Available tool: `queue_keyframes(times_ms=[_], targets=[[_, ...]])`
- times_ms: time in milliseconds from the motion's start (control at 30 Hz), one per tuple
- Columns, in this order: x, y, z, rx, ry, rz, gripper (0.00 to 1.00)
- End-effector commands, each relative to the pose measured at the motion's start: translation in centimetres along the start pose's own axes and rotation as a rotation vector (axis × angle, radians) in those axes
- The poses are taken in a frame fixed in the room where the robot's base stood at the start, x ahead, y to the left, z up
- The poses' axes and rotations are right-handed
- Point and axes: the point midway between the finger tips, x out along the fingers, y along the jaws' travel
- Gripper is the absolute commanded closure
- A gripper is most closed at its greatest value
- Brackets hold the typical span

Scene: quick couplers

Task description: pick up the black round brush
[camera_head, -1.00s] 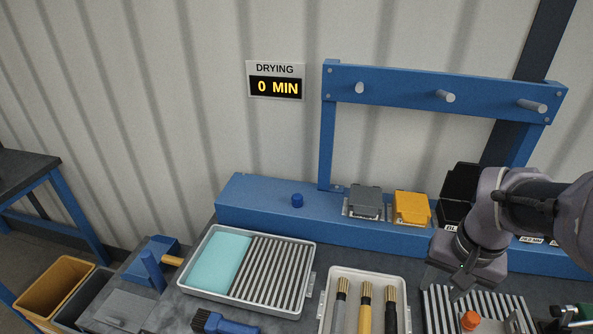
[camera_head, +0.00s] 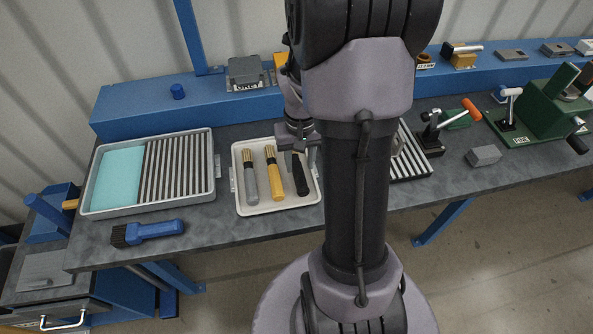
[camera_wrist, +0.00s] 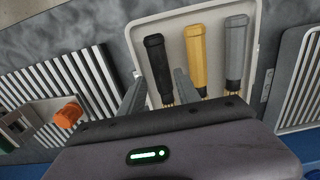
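The black round brush (camera_head: 300,178) lies in a white tray (camera_head: 243,207), to the right of a yellow brush (camera_head: 275,178) and a grey brush (camera_head: 250,182). In the wrist view the black brush (camera_wrist: 157,62) is leftmost, beside the yellow brush (camera_wrist: 195,55) and the grey brush (camera_wrist: 236,50). My gripper (camera_wrist: 159,80) is open, with one finger on each side of the black brush near its bristle end. Whether the fingers touch the brush or hover above it, I cannot tell. In the head view my arm partly hides the gripper (camera_head: 298,146).
A grey tray (camera_head: 212,180) with a teal pad and ribbed rack stands left of the brush tray. A blue-handled brush (camera_head: 148,232) lies in front of it. A slotted rack (camera_wrist: 84,75) and an orange-knobbed clamp (camera_wrist: 68,115) are close by. A blue beam (camera_head: 140,107) runs behind.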

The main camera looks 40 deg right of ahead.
Motion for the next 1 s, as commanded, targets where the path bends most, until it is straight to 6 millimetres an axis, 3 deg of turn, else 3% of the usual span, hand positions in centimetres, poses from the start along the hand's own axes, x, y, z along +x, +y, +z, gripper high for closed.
queue_keyframes(times_ms=[100, 200, 400, 600, 1000], targets=[[3.0, -0.2, 0.4, 0.0, -0.003, 0.0, 0.61], [4.5, -0.2, 0.3, 0.001, -0.003, -0.001, 0.61], [4.2, -0.2, 0.3, 0.001, 0.0, 0.0, 0.63], [4.2, -0.1, 0.3, 0.001, 0.0, 0.0, 1.0], [3.3, -0.1, 0.2, 0.001, 0.0, 0.0, 1.0]])
